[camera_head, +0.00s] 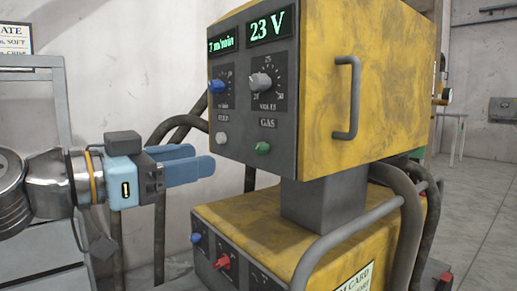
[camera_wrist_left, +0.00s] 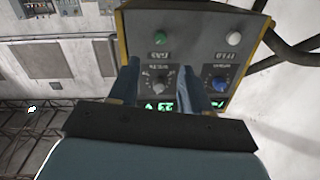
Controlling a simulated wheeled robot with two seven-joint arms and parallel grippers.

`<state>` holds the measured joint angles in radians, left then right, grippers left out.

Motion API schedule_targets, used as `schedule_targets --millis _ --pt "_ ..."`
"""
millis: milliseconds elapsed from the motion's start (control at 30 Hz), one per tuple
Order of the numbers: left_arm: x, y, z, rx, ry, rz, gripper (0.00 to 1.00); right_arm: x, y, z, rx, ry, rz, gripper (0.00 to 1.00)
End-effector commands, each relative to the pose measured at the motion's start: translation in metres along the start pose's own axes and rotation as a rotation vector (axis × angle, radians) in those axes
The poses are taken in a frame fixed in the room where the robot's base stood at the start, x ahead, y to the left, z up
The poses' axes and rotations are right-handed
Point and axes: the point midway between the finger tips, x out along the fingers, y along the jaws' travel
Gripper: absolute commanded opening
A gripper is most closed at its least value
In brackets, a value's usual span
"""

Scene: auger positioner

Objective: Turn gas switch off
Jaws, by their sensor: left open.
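The gas switch (camera_head: 263,148) is a small green knob under a GAS label, at the lower right of the grey front panel (camera_head: 275,105) of a yellow machine. In the left wrist view the panel appears upside down, and the green gas switch (camera_wrist_left: 160,38) is at the upper left, beyond the fingertips. My left gripper (camera_head: 203,160) is open, with blue fingers pointing at the panel from the left. Nothing is seen between the fingers (camera_wrist_left: 160,66). The gripper appears apart from the switch. My right gripper is in neither view.
A white feed knob (camera_head: 221,138), a blue dial (camera_head: 216,86) and a grey volt dial (camera_head: 261,82) are on the same panel. The lower yellow unit has blue (camera_head: 196,238) and red (camera_head: 223,262) knobs. Dark hoses (camera_head: 180,128) run behind my left gripper. A handle (camera_head: 346,98) sticks out at the side.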

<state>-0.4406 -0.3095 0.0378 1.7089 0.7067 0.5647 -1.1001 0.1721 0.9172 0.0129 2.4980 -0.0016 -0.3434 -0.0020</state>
Motion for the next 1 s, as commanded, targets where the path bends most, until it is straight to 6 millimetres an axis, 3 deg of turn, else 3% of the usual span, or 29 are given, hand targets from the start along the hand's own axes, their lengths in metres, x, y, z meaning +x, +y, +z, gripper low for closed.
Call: schedule_targets --millis 300,500,933,1000 --pt "0.075 0.000 0.000 -0.002 -0.004 0.003 0.48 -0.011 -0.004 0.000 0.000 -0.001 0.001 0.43" --pt "0.106 0.000 0.000 -0.002 -0.003 0.001 0.48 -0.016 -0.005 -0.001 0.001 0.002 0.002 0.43" --pt "0.117 0.000 0.001 -0.001 -0.001 0.000 0.48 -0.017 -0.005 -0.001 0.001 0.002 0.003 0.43" --pt "0.117 0.000 0.001 -0.001 -0.001 0.000 0.38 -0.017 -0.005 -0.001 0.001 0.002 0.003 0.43"
